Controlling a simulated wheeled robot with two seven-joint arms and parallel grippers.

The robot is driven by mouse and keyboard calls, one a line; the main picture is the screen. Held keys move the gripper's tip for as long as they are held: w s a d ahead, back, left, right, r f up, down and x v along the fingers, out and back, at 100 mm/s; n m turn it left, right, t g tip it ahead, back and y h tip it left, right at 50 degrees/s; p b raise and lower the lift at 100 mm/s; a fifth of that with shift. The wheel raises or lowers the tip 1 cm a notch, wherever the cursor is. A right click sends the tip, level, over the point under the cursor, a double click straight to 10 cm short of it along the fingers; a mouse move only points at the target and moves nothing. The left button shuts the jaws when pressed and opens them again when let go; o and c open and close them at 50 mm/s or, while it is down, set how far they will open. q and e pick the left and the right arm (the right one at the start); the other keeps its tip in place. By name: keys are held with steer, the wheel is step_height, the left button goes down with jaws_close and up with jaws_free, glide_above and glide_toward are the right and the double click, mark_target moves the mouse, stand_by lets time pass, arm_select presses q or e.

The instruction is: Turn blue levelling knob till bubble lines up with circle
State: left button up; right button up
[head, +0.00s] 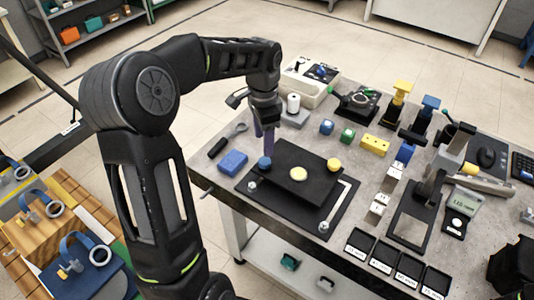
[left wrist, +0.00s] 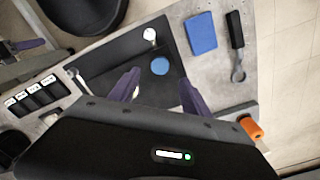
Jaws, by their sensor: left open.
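The blue levelling knob (head: 265,162) sits at the left corner of a black plate (head: 308,200) on the bench. A yellow knob (head: 334,164) is at the plate's far right corner. A round pale yellow level (head: 298,174) lies on the plate; its bubble and circle are too small to make out. My left gripper (head: 264,136) points down just above and behind the blue knob. In the left wrist view the purple fingers of my left gripper (left wrist: 160,80) are spread, with the blue knob (left wrist: 160,66) showing between their tips, ungripped. My right gripper is not seen.
A blue block (head: 232,162) and a wrench (head: 239,128) lie left of the plate. Black trays (head: 380,257) stand in front. Coloured blocks, a yellow bar (head: 375,145) and instruments crowd the back and right.

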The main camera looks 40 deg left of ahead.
mark_target(264, 161)
arm_select(q)
steer(key=shift+w+f, duration=0.1)
steer(key=shift+f, duration=0.35)
step_height(264, 161, down, 7)
steer(key=shift+f+p, duration=0.1)
steer(key=shift+p, duration=0.6)
jaws_close()
